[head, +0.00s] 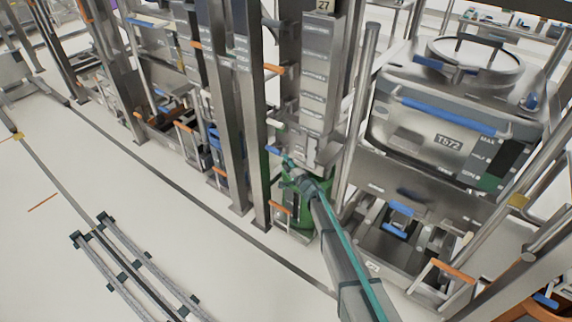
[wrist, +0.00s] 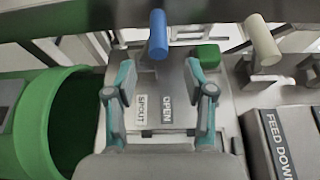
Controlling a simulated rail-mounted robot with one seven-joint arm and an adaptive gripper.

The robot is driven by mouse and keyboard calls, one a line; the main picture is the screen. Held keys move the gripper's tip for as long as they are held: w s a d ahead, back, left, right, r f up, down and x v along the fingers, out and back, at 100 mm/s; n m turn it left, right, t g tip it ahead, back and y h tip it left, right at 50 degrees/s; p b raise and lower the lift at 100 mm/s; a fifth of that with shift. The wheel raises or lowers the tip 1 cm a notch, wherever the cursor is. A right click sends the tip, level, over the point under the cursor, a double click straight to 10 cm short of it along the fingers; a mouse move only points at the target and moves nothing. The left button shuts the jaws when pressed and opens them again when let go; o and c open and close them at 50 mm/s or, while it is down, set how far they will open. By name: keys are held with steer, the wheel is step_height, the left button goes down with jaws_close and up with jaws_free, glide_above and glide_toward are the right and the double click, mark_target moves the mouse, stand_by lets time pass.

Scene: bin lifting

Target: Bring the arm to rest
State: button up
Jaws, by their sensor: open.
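My gripper (wrist: 160,82) is open in the wrist view, with one teal-and-grey finger on each side and nothing visible between them. Behind the fingers is a grey plate with labels reading OPEN (wrist: 167,108) and, it seems, SPOUT. A blue-capped lever (wrist: 158,36) rises beyond the fingertips, and a green block (wrist: 208,55) lies just past the right finger. I cannot tell whether either finger touches the plate. In the head view my arm reaches up from the bottom right, and my gripper (head: 286,165) is at the column, above a green drum (head: 298,218).
A green drum rim (wrist: 45,120) is close on the left in the wrist view. A white-capped lever (wrist: 262,42) and a FEED DOWN box (wrist: 278,140) stand right. In the head view, a steel bin T572 (head: 425,135) stands right of posts; open floor (head: 130,190) lies left.

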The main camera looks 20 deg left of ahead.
stand_by(0.3)
